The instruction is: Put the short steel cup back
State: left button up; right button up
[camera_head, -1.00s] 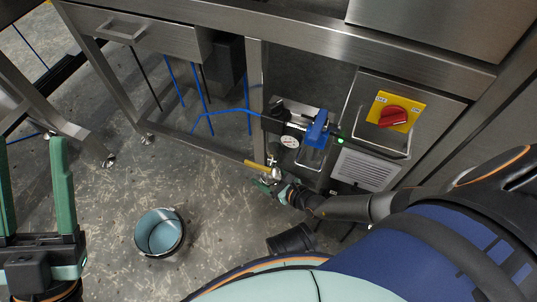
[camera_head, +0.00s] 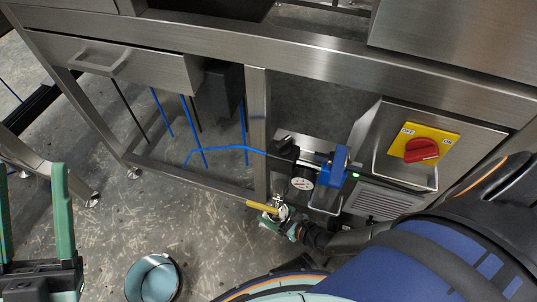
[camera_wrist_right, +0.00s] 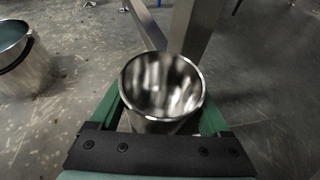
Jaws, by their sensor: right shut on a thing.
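The short steel cup (camera_wrist_right: 162,88) is upright or nearly so between the green fingers of my right gripper (camera_wrist_right: 160,112) in the right wrist view, its open rim facing the camera and its inside looking empty. My right gripper is shut on it. In the head view my right gripper (camera_head: 294,228) is low beside the bench leg, near a yellow-handled valve; the cup is too small to make out surely there. My left gripper (camera_head: 34,212) is open and empty at the left edge of the head view, its two green fingers wide apart.
A steel bucket (camera_head: 152,279) with a pale blue inside stands on the floor; it also shows in the wrist view (camera_wrist_right: 27,70). The steel bench frame (camera_head: 259,130), the yellow valve handle (camera_head: 262,207) and a red-knobbed switch (camera_head: 421,150) are close by. Floor around the bucket is clear.

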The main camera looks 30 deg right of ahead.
aim_at(286, 220)
jog(key=shift+r, duration=0.1)
jog(key=o, duration=1.3)
jog(key=shift+s+f, duration=0.1)
jog(key=shift+f, duration=0.1)
jog(key=shift+r, duration=0.15)
jog(key=p+v, duration=0.4)
jog(key=v, duration=0.7)
jog(key=shift+r, duration=0.15)
jog(key=shift+s+d+r, duration=0.15)
jog(key=shift+s, duration=0.25)
